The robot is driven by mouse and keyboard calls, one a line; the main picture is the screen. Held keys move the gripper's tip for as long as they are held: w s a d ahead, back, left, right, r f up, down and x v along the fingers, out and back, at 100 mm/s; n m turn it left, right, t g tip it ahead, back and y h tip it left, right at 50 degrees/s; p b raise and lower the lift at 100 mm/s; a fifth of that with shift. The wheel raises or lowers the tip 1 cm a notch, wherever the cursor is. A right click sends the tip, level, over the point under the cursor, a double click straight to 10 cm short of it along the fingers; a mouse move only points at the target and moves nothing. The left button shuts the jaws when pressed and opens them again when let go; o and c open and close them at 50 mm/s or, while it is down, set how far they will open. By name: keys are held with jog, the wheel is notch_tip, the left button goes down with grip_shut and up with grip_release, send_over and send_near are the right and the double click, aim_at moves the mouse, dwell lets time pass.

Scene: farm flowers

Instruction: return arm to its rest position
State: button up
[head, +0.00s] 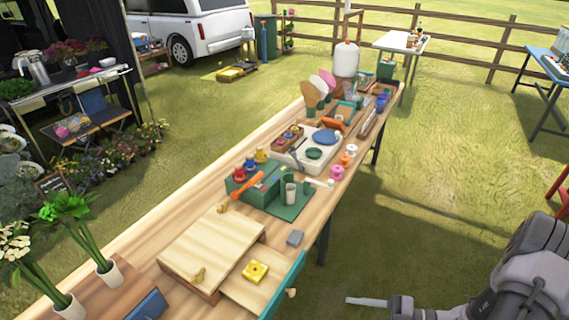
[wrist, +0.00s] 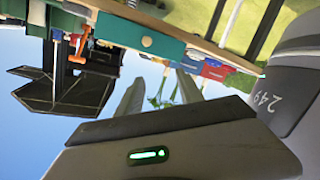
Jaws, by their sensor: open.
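My grey arm (head: 510,290) is in the lower right of the head view, folded over the grass to the right of the long wooden table (head: 190,215). My gripper (head: 368,301) points left there, and only one pale finger shows clearly. In the wrist view my gripper (wrist: 160,92) shows two grey fingers spread apart with nothing between them, so it is open and empty. The wrist picture is upside down, and my own grey body (wrist: 300,100) fills its right side. The gripper is apart from the table.
An open drawer (head: 289,283) with a teal front sticks out from the table near the gripper. A yellow block (head: 255,271) lies in it. A grey block (head: 295,238) sits at the table edge. A red stool (head: 560,190) is at the far right.

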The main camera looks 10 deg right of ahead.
jog(key=s+a+r+m+h, duration=0.2)
jog(key=a+r+m+h, duration=0.2)
jog(key=r+m, duration=0.4)
jog(key=s+a+r+m+h+b, duration=0.1)
jog(key=a+r+m+h, duration=0.3)
jog(key=r+m, duration=0.4)
jog(key=s+a+r+m+h+b, duration=0.1)
jog(key=s+a+r+m+h, duration=0.2)
jog(key=r+m, duration=0.4)
notch_tip(320, 180, up, 3)
jog(key=shift+s+a+f+m+h, duration=0.15)
jog(key=shift+a+m+h, duration=0.25)
jog(key=shift+a+h, duration=0.4)
jog(key=shift+d, duration=0.1)
